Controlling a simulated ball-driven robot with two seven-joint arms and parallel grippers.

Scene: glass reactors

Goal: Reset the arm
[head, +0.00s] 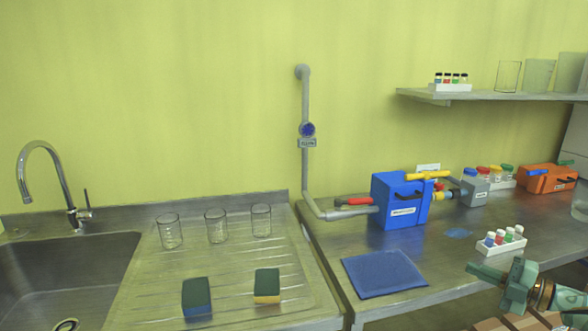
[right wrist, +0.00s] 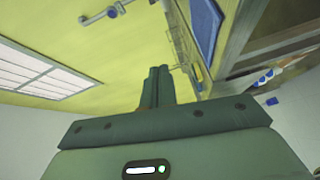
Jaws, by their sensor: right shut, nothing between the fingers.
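My right gripper (head: 474,269) is at the lower right of the head view, in front of the right counter's front edge, with its green fingers pointing left. In the right wrist view its two fingers (right wrist: 158,72) are together, shut and empty. It touches nothing that I can see. In the head view, a white rack of small capped vials (head: 501,247) is just above and behind the gripper. My left gripper is not in view.
A blue mat (head: 384,273) lies left of the gripper. Behind are a blue box (head: 397,212) with a yellow handle and an orange box (head: 546,179). Glass beakers (head: 216,228) and two sponges (head: 267,286) stand by the sink. Cardboard boxes (head: 490,325) are below the gripper.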

